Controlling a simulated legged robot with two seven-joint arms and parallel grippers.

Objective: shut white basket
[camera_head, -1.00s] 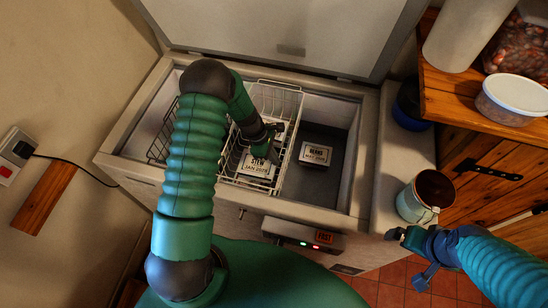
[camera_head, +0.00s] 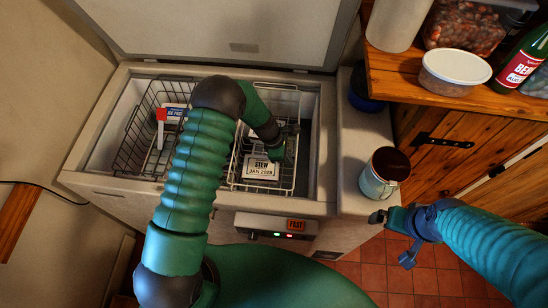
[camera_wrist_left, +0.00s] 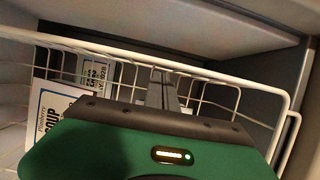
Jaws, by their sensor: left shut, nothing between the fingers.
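The white basket (camera_head: 277,101), a wire one, sits in the right part of the open chest freezer, with a white box labelled STEW (camera_head: 261,168) in it. Its white rim (camera_wrist_left: 225,78) crosses the left wrist view. My left gripper (camera_head: 279,148) is shut with nothing in its fingers, and is at the basket's right side. In the wrist view its fingers (camera_wrist_left: 162,88) overlap the rim; I cannot tell whether they touch it. My right gripper (camera_head: 392,226) hangs outside the freezer, apart from the basket; its jaw state is unclear.
A darker wire basket (camera_head: 137,130) with a blue and white box and a red-handled item stands at the freezer's left. The lid (camera_head: 210,20) is raised. A mug (camera_head: 383,174) stands on the ledge at right. A wooden shelf (camera_head: 462,112) holds a tub, bottle and jar.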

